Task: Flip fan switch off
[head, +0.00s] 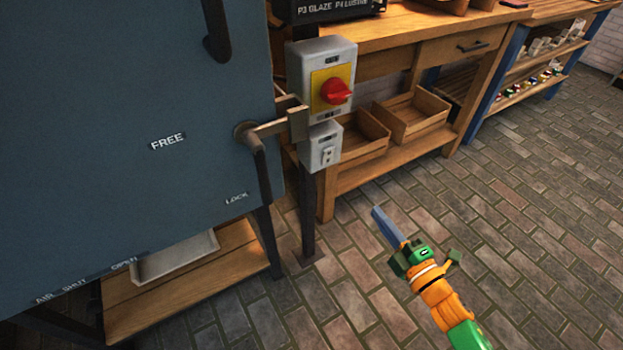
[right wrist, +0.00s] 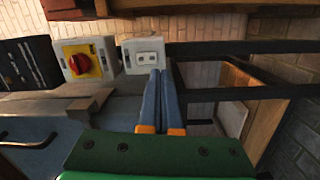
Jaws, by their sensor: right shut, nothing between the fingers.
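A small grey switch box (head: 321,147) with a small switch on its face is mounted on a dark post, below a larger grey box. It also shows in the right wrist view (right wrist: 145,57), beyond my fingertips. The larger box carries a red rotary knob (head: 336,91) on a yellow plate; the knob also shows in the right wrist view (right wrist: 80,62). The labels are too small to tell which one is the fan switch. My right gripper (head: 378,212) is shut and empty, its blue fingers together. In the head view it is below and right of the small box, apart from it. My left gripper is out of view.
A large blue cabinet (head: 130,90) with a metal latch (head: 270,125) fills the left, close to the switch boxes. A wooden workbench (head: 400,45) with open trays (head: 410,115) stands behind. The brick floor (head: 520,210) at right is clear.

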